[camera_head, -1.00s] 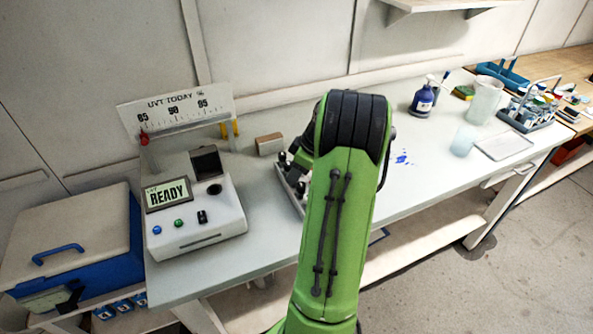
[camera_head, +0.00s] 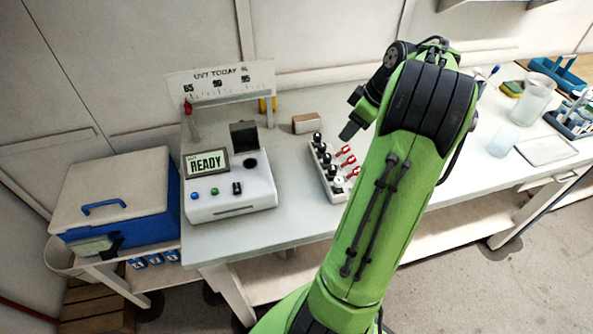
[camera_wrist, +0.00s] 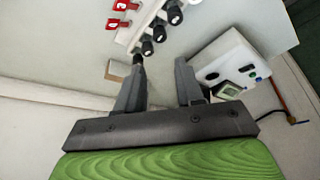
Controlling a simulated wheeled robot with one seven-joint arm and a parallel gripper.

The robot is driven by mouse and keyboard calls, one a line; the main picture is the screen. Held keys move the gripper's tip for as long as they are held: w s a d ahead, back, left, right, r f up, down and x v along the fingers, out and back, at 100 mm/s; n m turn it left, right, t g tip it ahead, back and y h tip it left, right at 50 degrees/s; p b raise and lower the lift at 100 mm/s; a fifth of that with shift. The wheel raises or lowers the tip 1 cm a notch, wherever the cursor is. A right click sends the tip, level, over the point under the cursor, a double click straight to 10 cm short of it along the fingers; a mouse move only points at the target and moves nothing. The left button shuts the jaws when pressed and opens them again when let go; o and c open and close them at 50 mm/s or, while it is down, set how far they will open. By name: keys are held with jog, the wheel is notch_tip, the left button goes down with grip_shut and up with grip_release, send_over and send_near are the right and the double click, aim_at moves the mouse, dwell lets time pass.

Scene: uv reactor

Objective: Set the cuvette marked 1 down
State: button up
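My gripper (camera_wrist: 160,75) is open, its two dark fingers wide apart with nothing seen between them. In the head view my gripper (camera_head: 352,122) hangs above the far part of the white rack (camera_head: 327,185). Black-capped cuvettes (camera_head: 323,158) stand in a row in the rack, with red tagged pieces (camera_head: 350,160) beside them. In the wrist view the capped cuvettes (camera_wrist: 160,30) carry small white marks, too small to read, so I cannot tell which is number 1. The left finger's tip is close to the end of this row in the picture; touching or apart is unclear.
The reactor (camera_head: 230,185) shows READY, with a dark open lid and a round hole, left of the rack. A small cardboard box (camera_head: 307,123) stands behind the rack. A blue cooler box (camera_head: 115,195) is at the left. Bench between reactor and rack is clear.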

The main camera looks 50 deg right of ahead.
jog(key=w+a+r, duration=0.2)
jog(key=a+r, duration=0.1)
jog(key=a, duration=0.6)
jog(key=w+a+r+m+h, duration=0.1)
jog(key=a+r, duration=0.1)
jog(key=a, duration=0.6)
jog(key=w+a+r, duration=0.2)
jog(key=a+r, duration=0.1)
jog(key=a, duration=0.6)
jog(key=s+a+f+m+t, duration=0.1)
jog(key=s+a+f, duration=0.2)
jog(key=s+a, duration=0.7)
jog(key=shift+s+m, duration=0.4)
jog(key=shift+s, duration=0.7)
